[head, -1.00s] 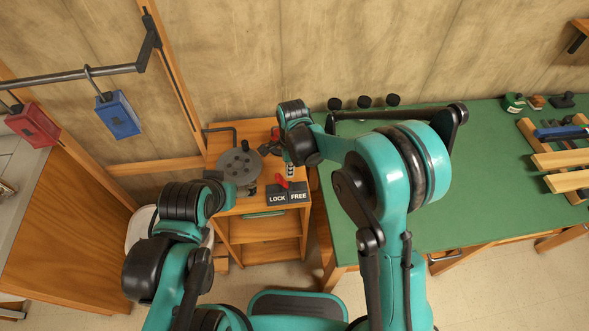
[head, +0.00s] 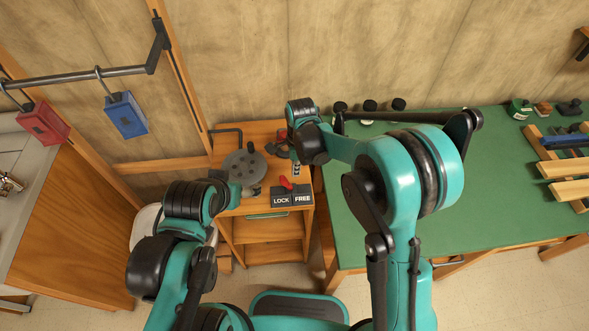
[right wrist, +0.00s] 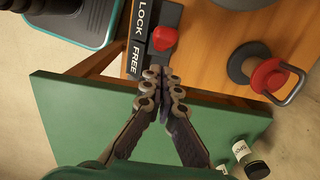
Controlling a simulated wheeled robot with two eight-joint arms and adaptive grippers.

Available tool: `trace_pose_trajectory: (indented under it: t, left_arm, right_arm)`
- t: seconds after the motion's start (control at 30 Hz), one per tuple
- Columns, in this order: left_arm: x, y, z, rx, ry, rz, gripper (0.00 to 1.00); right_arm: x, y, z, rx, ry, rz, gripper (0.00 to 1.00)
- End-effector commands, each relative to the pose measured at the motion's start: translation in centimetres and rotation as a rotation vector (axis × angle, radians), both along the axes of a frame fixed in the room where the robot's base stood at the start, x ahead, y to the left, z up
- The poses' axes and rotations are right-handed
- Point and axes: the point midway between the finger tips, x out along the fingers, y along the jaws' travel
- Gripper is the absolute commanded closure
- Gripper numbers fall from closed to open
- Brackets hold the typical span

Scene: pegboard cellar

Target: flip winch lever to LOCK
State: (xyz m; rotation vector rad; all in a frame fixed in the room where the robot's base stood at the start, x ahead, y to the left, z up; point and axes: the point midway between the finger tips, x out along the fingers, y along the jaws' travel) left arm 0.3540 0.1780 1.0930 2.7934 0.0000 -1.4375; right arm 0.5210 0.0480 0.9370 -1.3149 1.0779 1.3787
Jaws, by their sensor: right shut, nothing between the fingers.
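The winch (head: 244,167) with its grey round drum sits on the wooden cabinet. Its red lever (head: 286,184) stands just behind the dark LOCK/FREE plate (head: 292,200), near the border of the two words; its exact lean is hard to tell. In the right wrist view, the red lever knob (right wrist: 163,38) shows beside the plate (right wrist: 141,34). My right gripper (right wrist: 163,72) is shut and empty, close to the FREE end and apart from the knob. It points down behind the plate in the head view (head: 296,170).
A red-handled item (right wrist: 272,75) stands on the cabinet top. The green workbench (head: 480,190) is right of the cabinet, with black knobs along its back and wooden bars at right. Blue (head: 125,114) and red (head: 43,122) blocks hang from a rail at left.

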Motion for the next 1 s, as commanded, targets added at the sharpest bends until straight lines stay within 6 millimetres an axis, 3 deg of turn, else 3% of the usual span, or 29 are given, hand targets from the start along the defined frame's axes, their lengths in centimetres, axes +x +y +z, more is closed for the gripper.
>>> trace_pose_trajectory:
  t: [0.2, 0.4, 0.6, 0.8, 1.0]
  left_arm:
    - [0.0, 0.0, 0.8, 0.000, 0.000, 0.000, 0.23]
    - [0.0, 0.0, 2.1, 0.000, 0.000, 0.000, 0.23]
    - [0.0, 0.0, 2.8, 0.000, 0.000, 0.000, 0.23]
    - [0.0, 0.0, 3.0, 0.000, 0.000, 0.000, 0.23]
    - [0.0, 0.0, 3.0, 0.000, 0.000, 0.000, 0.23]
  right_arm:
    - [1.3, -3.6, 1.7, 0.000, 0.000, -0.002, 1.00]
    - [1.1, -2.5, 6.6, 0.000, 0.001, 0.005, 1.00]
    - [1.0, -1.9, 9.9, 0.000, 0.000, 0.004, 1.00]
    - [0.9, -1.6, 11.3, 0.000, 0.000, 0.004, 1.00]
    - [0.9, -1.6, 11.3, 0.000, 0.000, 0.004, 1.00]
